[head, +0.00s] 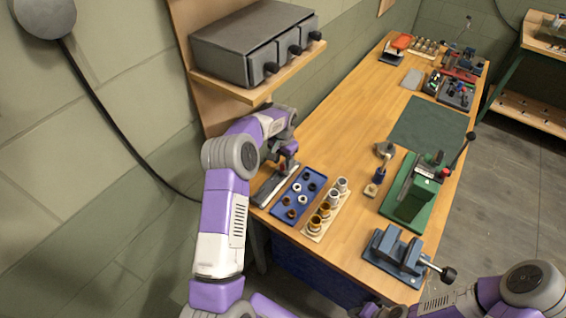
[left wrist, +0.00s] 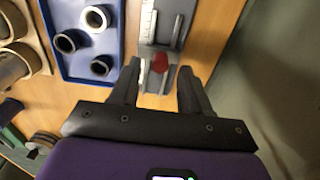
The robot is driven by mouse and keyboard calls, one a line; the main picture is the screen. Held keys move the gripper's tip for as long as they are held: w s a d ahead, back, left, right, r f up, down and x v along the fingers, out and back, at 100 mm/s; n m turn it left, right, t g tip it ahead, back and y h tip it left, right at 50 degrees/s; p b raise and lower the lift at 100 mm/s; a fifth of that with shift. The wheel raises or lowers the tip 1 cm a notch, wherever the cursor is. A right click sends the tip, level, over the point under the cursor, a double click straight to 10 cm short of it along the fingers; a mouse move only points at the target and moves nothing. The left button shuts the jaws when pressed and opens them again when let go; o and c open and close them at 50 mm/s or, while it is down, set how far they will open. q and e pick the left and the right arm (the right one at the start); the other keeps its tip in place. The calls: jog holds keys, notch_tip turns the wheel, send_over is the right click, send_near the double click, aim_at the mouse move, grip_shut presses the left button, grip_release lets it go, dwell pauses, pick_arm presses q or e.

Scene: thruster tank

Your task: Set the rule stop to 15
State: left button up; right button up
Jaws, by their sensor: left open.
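The rule (head: 270,188) is a grey metal channel lying at the left edge of the bench, beside the blue tray. In the left wrist view the rule (left wrist: 152,30) has a pale scale strip along one side, and its numbers are too small to read. A red part (left wrist: 158,61), which looks like the rule stop, sits on the channel near its lower end. My left gripper (left wrist: 158,70) is open, with the red part between its fingertips and a gap visible on both sides. In the head view my left gripper (head: 288,165) hangs over the rule and hides part of it.
A blue tray (head: 287,213) with several rings lies right of the rule, with a wooden rack (head: 321,228) of cylinders beyond. A blue vise (head: 395,258) and green press (head: 408,195) stand further right. A shelf with a grey drawer box (head: 250,48) overhangs behind my left arm.

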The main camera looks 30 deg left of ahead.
aim_at(283, 165)
pick_arm(q)
notch_tip(283, 165, up, 6)
jog(key=shift+r, duration=0.2)
